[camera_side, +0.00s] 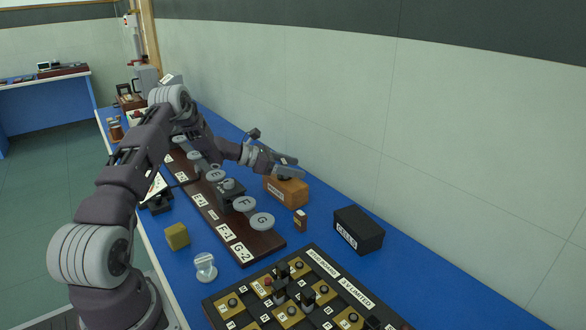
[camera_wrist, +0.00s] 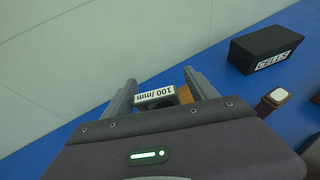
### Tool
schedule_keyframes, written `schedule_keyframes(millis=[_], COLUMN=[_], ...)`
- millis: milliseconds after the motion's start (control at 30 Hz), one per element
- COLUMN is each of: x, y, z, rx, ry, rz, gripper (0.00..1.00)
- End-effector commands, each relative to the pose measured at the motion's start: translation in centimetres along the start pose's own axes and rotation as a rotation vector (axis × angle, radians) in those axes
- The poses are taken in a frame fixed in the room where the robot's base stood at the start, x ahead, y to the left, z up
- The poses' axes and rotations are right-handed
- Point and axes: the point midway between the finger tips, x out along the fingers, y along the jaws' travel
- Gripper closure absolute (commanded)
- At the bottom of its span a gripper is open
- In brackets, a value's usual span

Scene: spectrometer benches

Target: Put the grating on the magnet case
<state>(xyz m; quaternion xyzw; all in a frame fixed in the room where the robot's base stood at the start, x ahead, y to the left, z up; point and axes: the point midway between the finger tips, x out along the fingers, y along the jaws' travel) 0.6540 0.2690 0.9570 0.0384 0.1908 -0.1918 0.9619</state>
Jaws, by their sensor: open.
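The grating (camera_wrist: 155,96), with a white "100 /mm" label, sits between my gripper's two fingers in the wrist view. My gripper (camera_wrist: 161,77) is open around it, one finger on each side. The magnet case is an orange-brown box (camera_side: 287,191) with a white label in the side view, and part of it shows in the wrist view (camera_wrist: 186,95) just behind the grating. In the side view my gripper (camera_side: 288,168) is right over the case's top. The grating is hard to make out there, and I cannot tell whether it touches the case.
A black labelled box (camera_side: 358,230) and a small brown block (camera_side: 300,220) stand to the right of the case. A brown lettered rack (camera_side: 262,241) with grey discs lies in front. A yellow cube (camera_side: 177,236), glass piece (camera_side: 205,267) and dark board (camera_side: 312,272) are nearer.

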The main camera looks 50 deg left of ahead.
Motion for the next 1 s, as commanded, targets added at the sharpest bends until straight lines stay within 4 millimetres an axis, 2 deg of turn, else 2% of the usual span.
schedule_keyframes(millis=[300, 400, 533, 567, 633, 667, 733, 767, 800, 833, 867, 900, 967, 1000], x=[-8.2, -10.2, -11.6, -11.6, -10.9, -10.5, -9.6, -9.4, -9.7, -10.2, -11.0, -12.4, -15.3, -17.6], y=[0.2, 0.1, -0.1, -0.4, -2.6, -4.3, -10.2, -13.3, -17.9, -21.3, -24.6, -28.8, -34.4, -37.6], z=[-0.1, -0.1, 0.1, 0.5, 2.9, 4.5, 8.7, 10.5, 12.6, 13.8, 14.7, 15.5, 15.8, 15.4], rx=[-0.001, 0.0, 0.005, 0.02, 0.107, 0.173, 0.39, 0.503, 0.668, 0.798, 0.93, 1.11, 1.39, 1.58], ry=[0.001, 0.001, 0.002, 0.006, 0.03, 0.048, 0.105, 0.132, 0.168, 0.194, 0.218, 0.247, 0.286, 0.308], rz=[0.006, 0.004, -0.001, -0.011, -0.071, -0.114, -0.249, -0.318, -0.412, -0.48, -0.545, -0.63, -0.742, -0.808], gripper=[0.33, 0.33, 0.33, 0.33, 0.33, 0.33, 0.33, 0.33, 0.33, 0.33, 0.33, 0.33, 0.33, 0.33])
